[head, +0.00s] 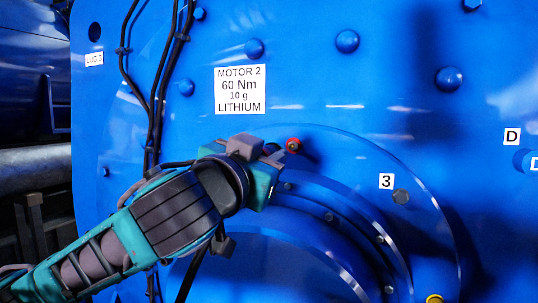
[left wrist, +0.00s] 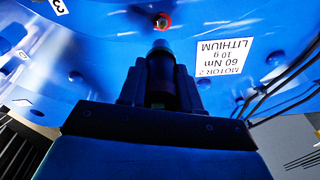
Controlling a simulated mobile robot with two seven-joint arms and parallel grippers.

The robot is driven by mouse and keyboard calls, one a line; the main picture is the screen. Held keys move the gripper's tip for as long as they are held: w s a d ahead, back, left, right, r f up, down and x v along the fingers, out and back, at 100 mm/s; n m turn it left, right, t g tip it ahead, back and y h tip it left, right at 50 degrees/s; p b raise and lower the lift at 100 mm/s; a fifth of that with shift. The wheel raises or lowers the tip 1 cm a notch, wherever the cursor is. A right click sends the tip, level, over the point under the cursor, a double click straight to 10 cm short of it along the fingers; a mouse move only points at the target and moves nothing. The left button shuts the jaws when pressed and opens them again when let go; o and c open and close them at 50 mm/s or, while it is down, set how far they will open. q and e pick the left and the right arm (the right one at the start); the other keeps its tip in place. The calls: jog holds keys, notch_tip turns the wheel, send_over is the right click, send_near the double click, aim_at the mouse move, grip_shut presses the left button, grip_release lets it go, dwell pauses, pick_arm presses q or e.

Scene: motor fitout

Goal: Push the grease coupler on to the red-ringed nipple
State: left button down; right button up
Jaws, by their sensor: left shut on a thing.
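The red-ringed nipple (head: 293,145) sticks out of the blue motor face, below the MOTOR 2 label. My left gripper (head: 262,158) is just left of it and shut on the grease coupler. In the left wrist view, the dark coupler (left wrist: 160,52) stands out between the fingers of my left gripper (left wrist: 159,88), its tip pointing at the red-ringed nipple (left wrist: 162,22). There is a small gap between the tip and the nipple in that view. The coupler is mostly hidden by the gripper in the head view. My right gripper is not in view.
The MOTOR 2 label (head: 240,90) reads 60 Nm, 10 g, LITHIUM. Black cables (head: 158,90) run down the motor face at the left. A bolt (head: 401,196) sits by label 3. A yellow-ringed fitting (head: 434,298) shows at the bottom edge. Bolt heads (head: 347,41) stand out above.

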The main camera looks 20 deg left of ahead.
aim_at(278, 145)
pick_arm(q)
jog(key=shift+s, duration=0.15)
jog(key=shift+w, duration=2.95)
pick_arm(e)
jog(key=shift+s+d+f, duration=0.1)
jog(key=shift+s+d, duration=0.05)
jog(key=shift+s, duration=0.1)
pick_arm(q)
jog(key=shift+d+p, duration=0.1)
jog(key=shift+p, duration=0.35)
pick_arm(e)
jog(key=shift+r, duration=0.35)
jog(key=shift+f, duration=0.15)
pick_arm(q)
jog(key=shift+w, duration=0.35)
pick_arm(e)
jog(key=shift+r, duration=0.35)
pick_arm(q)
jog(key=shift+p, duration=0.35)
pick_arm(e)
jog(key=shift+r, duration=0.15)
pick_arm(q)
jog(key=shift+f, duration=0.25)
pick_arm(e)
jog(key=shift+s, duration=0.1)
